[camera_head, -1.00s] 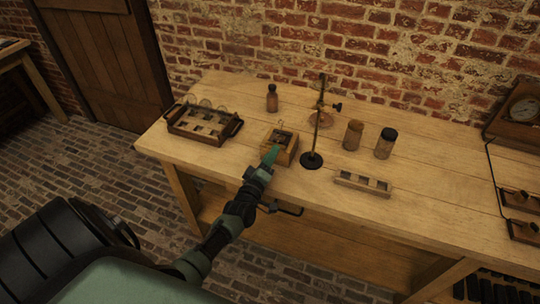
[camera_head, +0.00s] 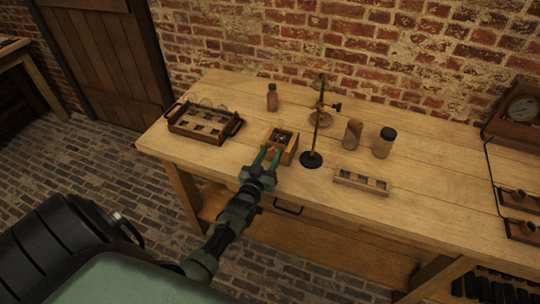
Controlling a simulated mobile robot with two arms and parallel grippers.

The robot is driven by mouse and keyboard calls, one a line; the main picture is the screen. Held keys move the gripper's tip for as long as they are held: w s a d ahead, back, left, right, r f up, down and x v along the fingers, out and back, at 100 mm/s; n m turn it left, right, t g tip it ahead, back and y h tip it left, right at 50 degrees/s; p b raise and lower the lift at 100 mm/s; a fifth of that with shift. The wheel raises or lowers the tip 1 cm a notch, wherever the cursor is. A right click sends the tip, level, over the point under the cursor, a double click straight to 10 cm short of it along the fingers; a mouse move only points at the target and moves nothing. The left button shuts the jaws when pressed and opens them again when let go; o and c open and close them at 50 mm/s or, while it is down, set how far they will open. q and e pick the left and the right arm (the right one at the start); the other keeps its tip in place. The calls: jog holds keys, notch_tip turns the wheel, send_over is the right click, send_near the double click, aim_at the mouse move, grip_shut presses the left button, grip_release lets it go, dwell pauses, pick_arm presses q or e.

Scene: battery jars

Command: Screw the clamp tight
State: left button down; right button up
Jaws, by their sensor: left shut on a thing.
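My left gripper (camera_head: 267,156) reaches in from the lower left to the near left side of a small wooden box (camera_head: 285,158) on the bench. Its two green fingers show side by side with a gap between them. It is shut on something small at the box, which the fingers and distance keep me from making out. Small dark and metal parts (camera_head: 281,137) show in the open top of the box. Which part is the clamp I cannot tell for certain. A stand (camera_head: 318,125) with a side knob (camera_head: 336,107) stands just right of the box. My right gripper is not in view.
A wooden tray (camera_head: 201,133) with glass pieces lies to the left. A brown bottle (camera_head: 272,98) stands behind the box. Two jars, one brownish (camera_head: 352,134) and one dark-capped (camera_head: 384,144), and a slotted wooden block (camera_head: 361,181) are to the right.

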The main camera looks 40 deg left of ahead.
pick_arm(q)
jog(key=m, duration=0.5)
jog(key=shift+f+m, duration=0.2)
jog(key=shift+m, duration=0.1)
jog(key=m+b, duration=0.1)
jog(key=m, duration=0.4)
jog(key=shift+b, duration=0.35)
jog(key=m+b, duration=0.2)
jog(key=m, duration=0.3)
jog(key=shift+m, duration=0.4)
jog(key=m+b, duration=0.2)
jog(key=m, duration=0.3)
jog(key=shift+b, duration=0.35)
jog(key=shift+r+m, duration=0.1)
jog(key=shift+m, duration=0.2)
jog(key=c, duration=0.9)
grip_release()
